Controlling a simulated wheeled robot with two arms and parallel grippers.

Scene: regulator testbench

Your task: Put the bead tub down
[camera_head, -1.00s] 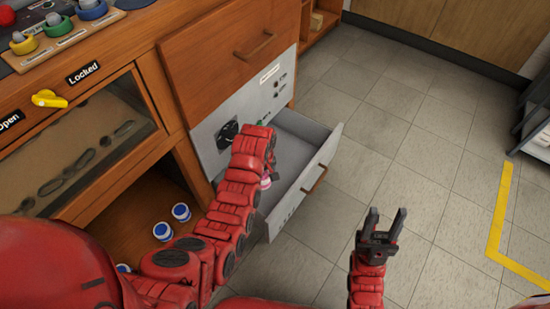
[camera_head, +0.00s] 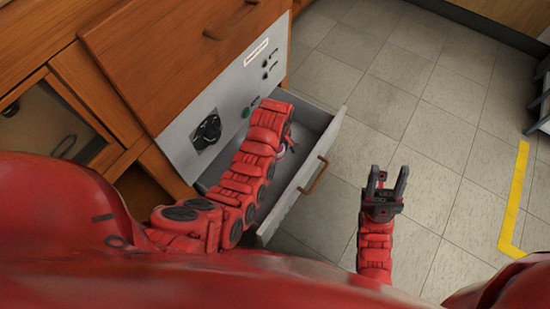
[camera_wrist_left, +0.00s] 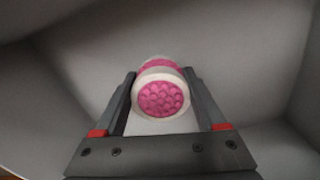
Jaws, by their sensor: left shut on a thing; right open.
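The bead tub (camera_wrist_left: 163,95) is a small white tub with pink beads showing at its end and a pink band. In the left wrist view it sits between the two fingers of my left gripper (camera_wrist_left: 170,110), which is shut on it. In the head view my left arm reaches over the open grey drawer (camera_head: 318,172), and the gripper (camera_head: 287,142) is mostly hidden behind the arm. Only a sliver of the tub shows there. Grey drawer walls surround the tub in the wrist view; I cannot tell whether it touches the floor. My right gripper (camera_head: 384,185) is open and empty.
The drawer's front has a wooden handle (camera_head: 313,175). Tiled floor (camera_head: 400,110) is clear to the right, with a yellow line (camera_head: 515,195).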

